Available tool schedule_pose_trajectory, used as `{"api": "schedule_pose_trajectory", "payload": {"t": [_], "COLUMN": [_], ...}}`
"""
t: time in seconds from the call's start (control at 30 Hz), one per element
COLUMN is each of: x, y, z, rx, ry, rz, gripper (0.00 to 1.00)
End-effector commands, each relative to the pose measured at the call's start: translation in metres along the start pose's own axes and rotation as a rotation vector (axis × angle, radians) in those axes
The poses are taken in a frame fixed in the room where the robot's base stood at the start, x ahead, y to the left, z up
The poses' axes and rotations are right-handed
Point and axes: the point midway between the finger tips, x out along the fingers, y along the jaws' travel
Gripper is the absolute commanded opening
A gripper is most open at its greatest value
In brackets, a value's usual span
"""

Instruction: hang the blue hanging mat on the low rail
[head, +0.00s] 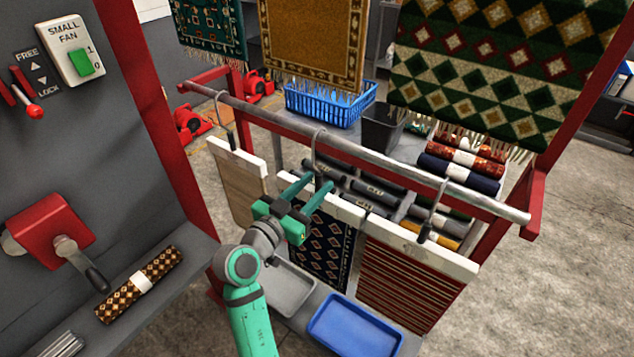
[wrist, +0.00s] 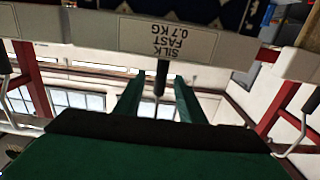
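The blue hanging mat (head: 325,245), dark blue with a diamond pattern, hangs from a pale top bar. Its metal hook (head: 315,142) appears to pass over the grey metal rail (head: 375,158); I cannot tell whether this is the low rail. My gripper (head: 318,184) is at the mat's hook, just above the bar. In the wrist view, the hook's black grip (wrist: 161,78) stands between my fingers (wrist: 160,95), with gaps on both sides. The fingers are open. The bar (wrist: 150,38) carries a label reading "SILK FAST 0.7 KG", upside down.
A beige mat (head: 238,185) hangs to the left and a red striped mat (head: 415,280) to the right, both close by. A blue tray (head: 355,328) and a grey tray (head: 290,290) lie below. A grey panel with a red post (head: 150,100) stands left.

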Motion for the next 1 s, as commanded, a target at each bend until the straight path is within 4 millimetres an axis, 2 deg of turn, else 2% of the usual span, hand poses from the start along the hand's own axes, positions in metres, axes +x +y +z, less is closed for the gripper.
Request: {"api": "schedule_pose_trajectory", "payload": {"t": [0.3,0.5,0.83,0.93,1.0], "x": [-0.061,-0.084,-0.090,-0.088,-0.088], "y": [-0.001,-0.001,0.001,0.004,0.008], "z": [0.000,0.000,0.005,0.021,0.040], "rx": [0.001,0.001,-0.012,-0.054,-0.099], "ry": [0.000,0.001,-0.001,-0.005,-0.011], "rz": [-0.006,-0.005,-0.013,-0.047,-0.088], "gripper": [0.36,0.36,0.36,0.36,0.36]}}
